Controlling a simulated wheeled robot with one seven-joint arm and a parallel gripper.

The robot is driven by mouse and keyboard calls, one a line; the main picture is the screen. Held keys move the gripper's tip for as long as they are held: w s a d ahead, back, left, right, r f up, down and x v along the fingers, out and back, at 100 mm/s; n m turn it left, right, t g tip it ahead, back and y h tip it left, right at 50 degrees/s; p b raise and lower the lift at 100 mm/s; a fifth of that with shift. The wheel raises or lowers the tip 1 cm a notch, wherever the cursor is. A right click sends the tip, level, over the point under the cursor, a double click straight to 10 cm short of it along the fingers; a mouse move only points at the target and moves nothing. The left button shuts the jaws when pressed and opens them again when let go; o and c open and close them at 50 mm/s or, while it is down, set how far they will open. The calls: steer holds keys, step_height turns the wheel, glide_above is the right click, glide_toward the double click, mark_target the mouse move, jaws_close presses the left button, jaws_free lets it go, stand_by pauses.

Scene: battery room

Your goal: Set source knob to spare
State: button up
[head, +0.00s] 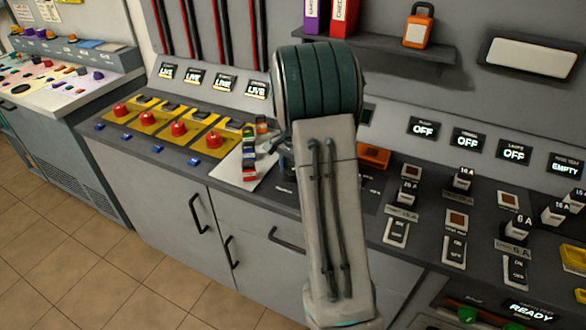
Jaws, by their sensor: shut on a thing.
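The source knob cannot be made out; my arm covers the middle of the console. My gripper is hidden behind my own arm, so what it holds does not show. A dark, rounded bit shows just left of my arm, too small to identify. Small pale lettering, too small to read, shows on the dark panel (371,192) on both sides of my arm.
Left of my arm are several red knobs on yellow plates (178,128) under LIVE displays, and a pale sheet with small coloured blocks (250,160). At right are an orange block (374,156), switches (454,251), OFF displays (468,140) and a READY display (530,312). A shelf (385,45) hangs above.

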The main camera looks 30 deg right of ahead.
steer(key=shift+w, duration=0.1)
stand_by(0.3)
steer(key=o, duration=1)
step_height(320, 180, up, 14)
steer(key=shift+s, duration=0.2)
steer(key=s+a+f+n+t, duration=0.1)
steer(key=s+a+n, duration=0.5)
steer(key=s, duration=0.6)
steer(key=s+a+n+t, duration=0.1)
steer(key=s+a+n, duration=0.5)
steer(key=s+a, duration=0.3)
steer(key=s, duration=0.3)
steer(key=shift+s+a+f+p, duration=0.35)
steer(key=shift+p, duration=0.05)
